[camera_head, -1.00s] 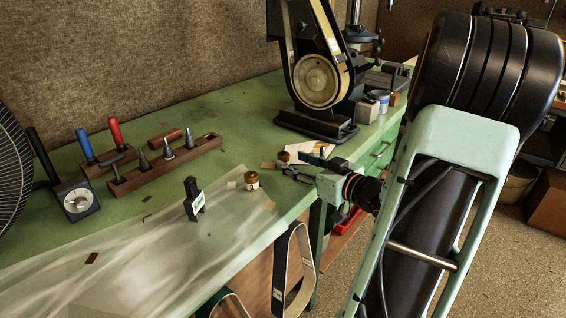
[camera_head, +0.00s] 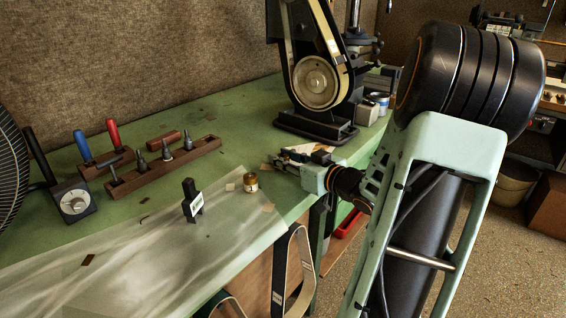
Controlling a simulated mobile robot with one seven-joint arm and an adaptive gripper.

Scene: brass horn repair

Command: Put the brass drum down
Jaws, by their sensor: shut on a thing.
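My gripper (camera_head: 302,156) is low over the right edge of the green bench, beyond my pale green wrist. It is small in the picture and partly hidden by the wrist. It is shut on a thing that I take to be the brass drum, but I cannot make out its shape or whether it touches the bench. A small jar with a brass-coloured top (camera_head: 250,182) stands upright on the bench, left of my gripper and apart from it.
The green bench (camera_head: 240,117) holds a belt grinder (camera_head: 316,82), a wooden tool rack (camera_head: 150,170), a black stamp-like block (camera_head: 192,201) and a clear sheet (camera_head: 130,255). Belts (camera_head: 283,270) hang at the front edge. Bare bench lies left of the grinder.

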